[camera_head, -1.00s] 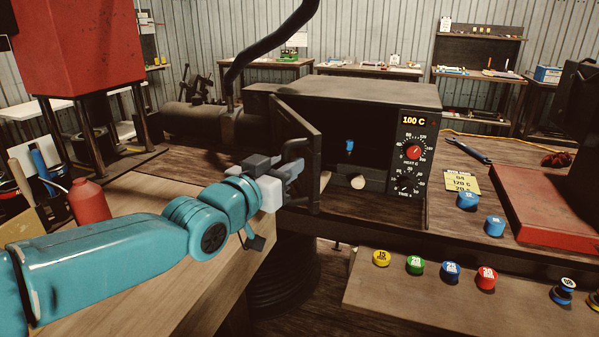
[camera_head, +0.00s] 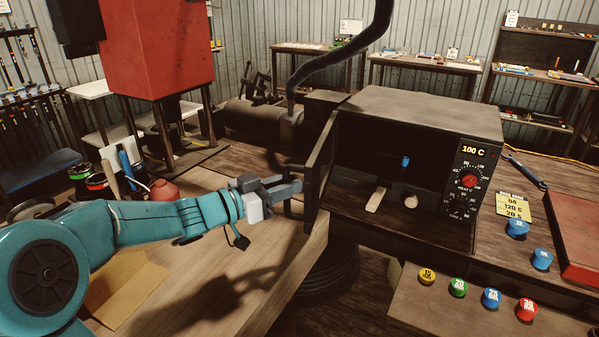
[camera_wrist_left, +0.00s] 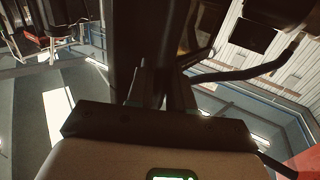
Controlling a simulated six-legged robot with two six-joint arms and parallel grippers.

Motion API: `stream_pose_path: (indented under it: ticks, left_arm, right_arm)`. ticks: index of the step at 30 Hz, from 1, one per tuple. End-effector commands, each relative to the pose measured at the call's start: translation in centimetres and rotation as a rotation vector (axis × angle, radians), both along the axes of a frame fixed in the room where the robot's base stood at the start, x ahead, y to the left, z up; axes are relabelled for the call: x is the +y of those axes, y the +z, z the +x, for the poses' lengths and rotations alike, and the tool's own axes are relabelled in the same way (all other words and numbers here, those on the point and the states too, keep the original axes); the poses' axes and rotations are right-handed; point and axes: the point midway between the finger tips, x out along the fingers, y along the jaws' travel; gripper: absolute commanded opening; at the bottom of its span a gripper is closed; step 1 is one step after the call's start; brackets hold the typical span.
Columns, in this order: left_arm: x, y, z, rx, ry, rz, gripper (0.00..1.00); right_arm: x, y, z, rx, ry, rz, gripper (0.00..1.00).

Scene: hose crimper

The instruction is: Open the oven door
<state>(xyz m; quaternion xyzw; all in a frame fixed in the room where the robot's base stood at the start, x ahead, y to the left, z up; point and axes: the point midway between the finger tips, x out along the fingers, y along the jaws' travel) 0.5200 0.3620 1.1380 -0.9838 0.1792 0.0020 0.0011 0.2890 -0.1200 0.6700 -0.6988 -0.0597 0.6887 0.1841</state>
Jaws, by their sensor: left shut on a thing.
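The dark oven (camera_head: 420,112) stands on the bench, with a display reading 100 C and a red knob on its right panel. Its door (camera_head: 321,165) is swung wide open to the left, so the inside shows. My left gripper (camera_head: 288,190) is at the handle (camera_head: 297,178) on the door's outer face and is shut on it. My right gripper is out of view.
Inside the oven are a small blue piece (camera_head: 405,161), a pale round piece (camera_head: 411,202) and a pale flat strip (camera_head: 376,199). Several coloured caps lie at the front right. A yellow card (camera_head: 514,206) lies right of the oven.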

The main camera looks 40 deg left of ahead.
Motion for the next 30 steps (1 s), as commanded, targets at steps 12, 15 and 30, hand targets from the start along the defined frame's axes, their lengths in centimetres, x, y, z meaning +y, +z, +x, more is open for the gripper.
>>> stream_pose_path:
  ticks: [12,15,30]
  left_arm:
    - [4.3,0.9,-0.4,-0.014,-0.009,-0.006,0.0]
    - [4.6,0.8,-0.4,-0.015,-0.01,-0.005,0.0]
    - [4.6,0.7,-0.4,-0.016,-0.012,-0.002,0.38]
  right_arm:
    - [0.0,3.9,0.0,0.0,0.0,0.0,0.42]
    - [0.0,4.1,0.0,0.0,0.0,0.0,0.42]
    - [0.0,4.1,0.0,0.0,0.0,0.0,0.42]
